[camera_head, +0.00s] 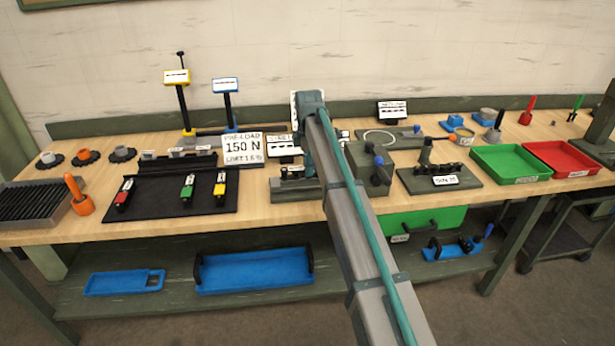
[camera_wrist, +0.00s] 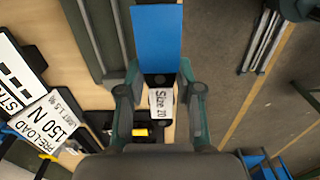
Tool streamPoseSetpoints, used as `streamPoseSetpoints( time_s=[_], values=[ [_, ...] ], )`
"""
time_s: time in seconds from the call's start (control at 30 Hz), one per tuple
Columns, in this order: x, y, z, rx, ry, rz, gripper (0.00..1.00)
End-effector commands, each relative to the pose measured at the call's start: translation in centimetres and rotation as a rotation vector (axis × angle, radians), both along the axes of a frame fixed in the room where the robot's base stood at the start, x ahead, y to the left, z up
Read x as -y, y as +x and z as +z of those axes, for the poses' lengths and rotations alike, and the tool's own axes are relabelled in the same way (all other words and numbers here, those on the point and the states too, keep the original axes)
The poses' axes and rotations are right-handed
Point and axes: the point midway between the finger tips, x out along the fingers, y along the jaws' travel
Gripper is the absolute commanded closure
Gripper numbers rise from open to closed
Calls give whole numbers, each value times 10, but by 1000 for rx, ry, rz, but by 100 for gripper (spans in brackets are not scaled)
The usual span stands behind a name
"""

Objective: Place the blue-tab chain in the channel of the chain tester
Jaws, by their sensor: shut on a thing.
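In the wrist view my gripper (camera_wrist: 160,98) is shut on the blue-tab chain. Its flat blue tab (camera_wrist: 157,42) extends upward in the picture, and a white "Size 20" label (camera_wrist: 161,104) shows between the fingers. The rest of the chain is mostly hidden. A dark green fixture (camera_wrist: 92,35) lies to the left of the tab in this view, apart from it. In the head view a low dark green fixture (camera_head: 294,190), possibly the chain tester, stands beside the black mat, partly behind my arm. Its channel cannot be made out. My gripper is hidden there.
The black mat (camera_head: 150,222) holds red-tab (camera_head: 123,196), green-tab (camera_head: 187,187) and yellow-tab (camera_head: 219,188) chains. The pre-load sign (camera_head: 243,149) stands behind it. A grey-green block (camera_head: 369,178) and a "Size" fixture (camera_head: 440,182) stand right of my arm.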

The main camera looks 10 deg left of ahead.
Motion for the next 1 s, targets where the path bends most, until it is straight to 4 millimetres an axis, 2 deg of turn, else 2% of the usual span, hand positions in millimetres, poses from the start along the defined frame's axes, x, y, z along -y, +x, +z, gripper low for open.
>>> streamPoseSetpoints(
  time_s=[0.03,0.2,0.4,0.6,0.87,1.0],
  values=[
    [-3,16,-1,-2,0,0,100],
    [-9,51,-17,-2,0,0,100],
    [-13,76,-49,-1,0,0,100],
    [-15,89,-68,0,0,0,100],
    [-16,99,-80,-1,0,-1,100],
    [-16,98,-99,-2,0,-1,100]
  ],
)
